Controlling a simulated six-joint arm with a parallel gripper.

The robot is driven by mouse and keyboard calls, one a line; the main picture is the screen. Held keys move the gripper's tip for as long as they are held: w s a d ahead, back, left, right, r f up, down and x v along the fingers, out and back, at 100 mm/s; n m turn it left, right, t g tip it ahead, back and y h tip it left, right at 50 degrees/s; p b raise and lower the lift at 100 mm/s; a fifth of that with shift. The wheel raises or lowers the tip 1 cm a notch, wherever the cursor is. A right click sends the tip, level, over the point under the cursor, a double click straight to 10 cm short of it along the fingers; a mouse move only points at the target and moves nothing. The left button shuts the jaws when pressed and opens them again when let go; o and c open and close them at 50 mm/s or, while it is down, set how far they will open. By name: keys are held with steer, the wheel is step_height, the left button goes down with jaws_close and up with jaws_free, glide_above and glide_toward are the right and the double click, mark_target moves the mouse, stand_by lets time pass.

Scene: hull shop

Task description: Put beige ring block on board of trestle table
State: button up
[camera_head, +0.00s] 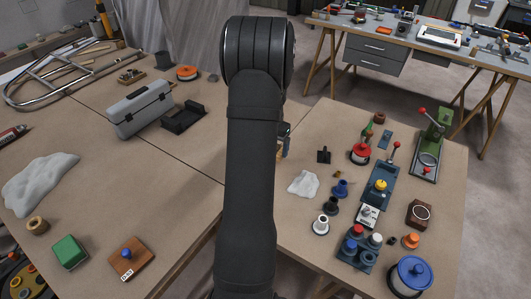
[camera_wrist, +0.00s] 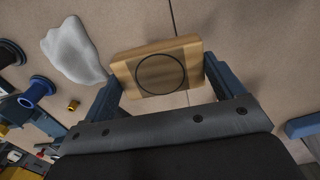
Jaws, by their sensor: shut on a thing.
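The beige ring block (camera_wrist: 150,58), a square wooden block with a dark ring on its face, is between the fingers of my gripper (camera_wrist: 161,72) in the wrist view. My gripper is shut on it. In the head view my arm hides most of my gripper (camera_head: 284,141) and nearly all of the block. Below is the tan board of a table (camera_head: 300,140); the wrist view does not show clearly how high the block is above it. Another table with splayed trestle legs (camera_head: 325,65) stands at the back right, its board (camera_head: 340,22) holding several items.
A crumpled white piece (camera_head: 303,183) lies right of my arm, with blue spools (camera_head: 341,188), a green press (camera_head: 431,145) and a dark brown ring block (camera_head: 419,213) beyond. A grey toolbox (camera_head: 140,108) stands on the left table. Bare board shows between toolbox and arm.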

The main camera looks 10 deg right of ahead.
steer(key=shift+w+a+f, duration=0.9)
steer(key=shift+w+a, duration=0.1)
steer(key=shift+w, duration=0.05)
steer(key=shift+f, duration=2)
steer(key=shift+f, duration=0.1)
steer(key=o, duration=0.8)
step_height(320, 180, up, 12)
steer(key=shift+f, duration=0.15)
steer(key=shift+r, duration=0.3)
steer(key=c, duration=0.5)
